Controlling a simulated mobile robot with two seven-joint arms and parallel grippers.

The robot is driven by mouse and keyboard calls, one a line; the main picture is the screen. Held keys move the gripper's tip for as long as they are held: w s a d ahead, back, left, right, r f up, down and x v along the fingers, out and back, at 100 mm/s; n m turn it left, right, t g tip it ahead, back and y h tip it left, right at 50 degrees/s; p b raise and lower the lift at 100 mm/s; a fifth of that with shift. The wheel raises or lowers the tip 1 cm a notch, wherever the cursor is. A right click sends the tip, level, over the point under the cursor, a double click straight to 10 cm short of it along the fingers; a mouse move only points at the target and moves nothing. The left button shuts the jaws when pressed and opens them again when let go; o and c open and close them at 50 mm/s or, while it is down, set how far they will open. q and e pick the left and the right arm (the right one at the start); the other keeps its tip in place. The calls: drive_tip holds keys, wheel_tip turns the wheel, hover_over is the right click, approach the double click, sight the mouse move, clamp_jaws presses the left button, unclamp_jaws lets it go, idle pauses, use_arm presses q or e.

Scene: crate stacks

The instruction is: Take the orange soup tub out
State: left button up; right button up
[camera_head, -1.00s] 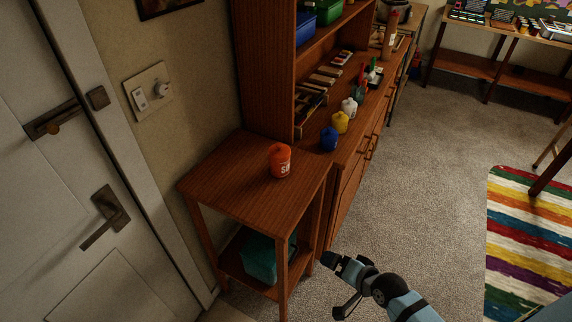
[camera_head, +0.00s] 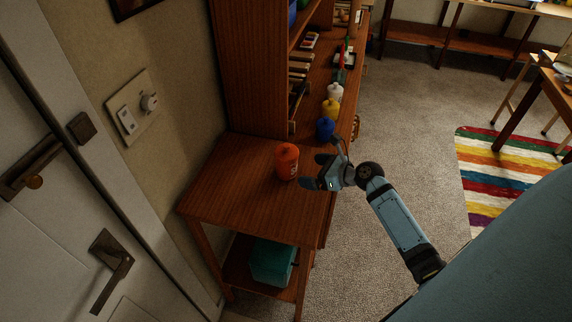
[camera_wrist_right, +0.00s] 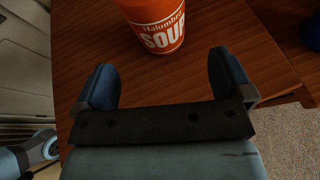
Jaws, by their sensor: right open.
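The orange soup tub (camera_head: 287,161) stands upright on top of a small brown side table (camera_head: 232,190). In the right wrist view the tub (camera_wrist_right: 155,22) shows white "SOUP" lettering, with its top cut off by the frame edge. My right gripper (camera_head: 311,170) is open and empty, just to the right of the tub at about table-top height. In the right wrist view its two fingers (camera_wrist_right: 165,80) point toward the tub, which lies beyond the fingertips and not between them. My left gripper is not in view.
A blue tub (camera_head: 326,129), a yellow tub (camera_head: 330,108) and a white tub (camera_head: 335,92) stand in a row on the adjoining cabinet. A teal bin (camera_head: 272,262) sits on the table's lower shelf. A door and wall are at left.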

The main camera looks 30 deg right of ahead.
sight(296, 169)
drive_tip(key=x, duration=0.8)
drive_tip(key=shift+w+a+f+p, duration=0.15)
drive_tip(key=shift+w+p, duration=0.1)
drive_tip(key=shift+p, duration=0.05)
drive_tip(key=shift+s, duration=0.1)
drive_tip(key=c, duration=1.1)
